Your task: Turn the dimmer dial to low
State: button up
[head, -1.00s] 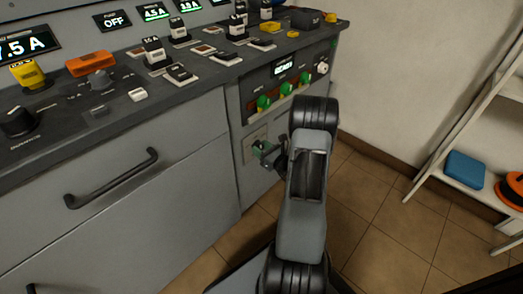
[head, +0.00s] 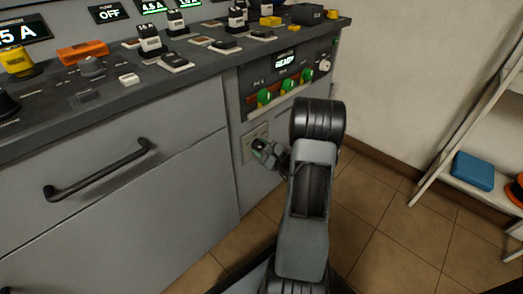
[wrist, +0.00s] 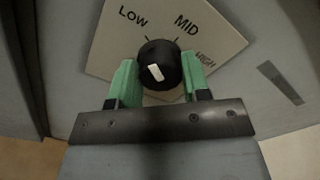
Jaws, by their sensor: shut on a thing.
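The dimmer dial (wrist: 160,65) is a round black knob with a short white mark on its face. It sits on a pale plate (wrist: 110,58) lettered LOW, MID and HIGH, which looks tilted in the wrist view. The white mark leans up and left, toward the LOW side. My gripper (wrist: 160,80) is shut on the dial, one green finger on each side. In the head view, the plate (head: 247,145) is on the cabinet's lower front, and my gripper (head: 262,150) is against it, hiding the dial.
Above the plate is a panel with green-handled levers (head: 285,88) and a READY display (head: 285,62). A drawer handle (head: 97,170) sticks out at the left. A white shelf (head: 485,183) with a blue box (head: 472,170) stands at the right. The floor between is clear.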

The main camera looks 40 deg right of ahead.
jog(key=shift+n, duration=0.5)
jog(key=o, duration=0.9)
jog(key=shift+s, duration=0.1)
jog(key=s+p, duration=0.1)
jog(key=s, duration=0.3)
jog(key=s+d+p, duration=0.1)
jog(key=s, duration=0.4)
jog(key=s+d+p, duration=0.1)
jog(key=s, duration=0.3)
jog(key=shift+s+d+f+p, duration=0.1)
jog(key=shift+s+f+p, duration=0.15)
jog(key=shift+p, duration=0.1)
